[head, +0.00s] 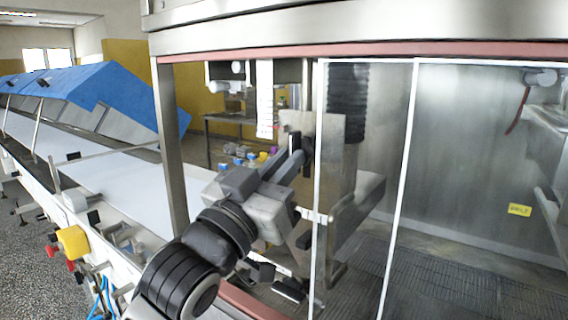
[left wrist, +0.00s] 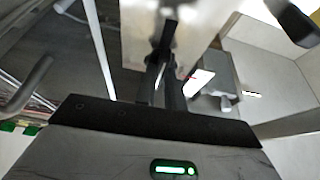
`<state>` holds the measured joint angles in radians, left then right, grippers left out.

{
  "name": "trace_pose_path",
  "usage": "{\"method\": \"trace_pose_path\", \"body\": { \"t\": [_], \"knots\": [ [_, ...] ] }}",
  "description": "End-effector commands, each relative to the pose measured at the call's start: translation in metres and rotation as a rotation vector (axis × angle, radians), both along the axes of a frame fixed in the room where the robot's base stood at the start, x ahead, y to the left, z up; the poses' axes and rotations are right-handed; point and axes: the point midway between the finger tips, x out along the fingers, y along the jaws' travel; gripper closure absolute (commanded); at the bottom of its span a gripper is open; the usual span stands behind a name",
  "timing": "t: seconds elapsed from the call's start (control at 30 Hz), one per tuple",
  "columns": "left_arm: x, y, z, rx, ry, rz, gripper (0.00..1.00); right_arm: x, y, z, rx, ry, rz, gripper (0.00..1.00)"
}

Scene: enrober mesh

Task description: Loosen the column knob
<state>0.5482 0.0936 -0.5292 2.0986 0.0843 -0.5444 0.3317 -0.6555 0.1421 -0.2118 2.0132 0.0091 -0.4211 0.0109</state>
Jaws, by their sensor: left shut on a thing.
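My left gripper (head: 297,160) reaches into the glazed machine cabinet and is at the metal column plate (head: 326,127). Its fingers are closed on a small dark part, which I take to be the column knob (head: 308,146); the fingers hide much of it. In the left wrist view the left gripper (left wrist: 166,62) points away from the camera, with the dark knob (left wrist: 169,33) at its tips. I cannot tell how far the knob is turned. My right gripper is not in view.
A white-edged clear door (head: 403,165) stands close to the right of my left arm. A black bellows (head: 348,100) hangs behind the plate, and a white scale strip (head: 265,100) hangs left of it. A conveyor with blue covers (head: 85,88) runs along the left.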

Motion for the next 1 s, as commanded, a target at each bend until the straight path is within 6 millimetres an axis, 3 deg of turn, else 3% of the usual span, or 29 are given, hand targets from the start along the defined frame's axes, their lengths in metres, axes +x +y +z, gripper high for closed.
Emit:
{"method": "trace_pose_path", "body": {
  "t": [0.13,0.23,0.67,1.0],
  "knots": [
    [0.0,0.0,0.002,-0.005,-0.003,-0.002,1.0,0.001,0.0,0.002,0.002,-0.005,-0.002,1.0],
    [0.0,0.0,0.002,-0.004,-0.003,-0.002,0.67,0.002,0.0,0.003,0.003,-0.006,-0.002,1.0],
    [-0.008,0.006,-0.005,-0.001,-0.002,0.0,0.67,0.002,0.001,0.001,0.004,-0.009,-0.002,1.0],
    [-0.065,0.047,-0.037,0.001,0.0,0.0,0.67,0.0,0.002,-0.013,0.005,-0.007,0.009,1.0]
  ]
}}
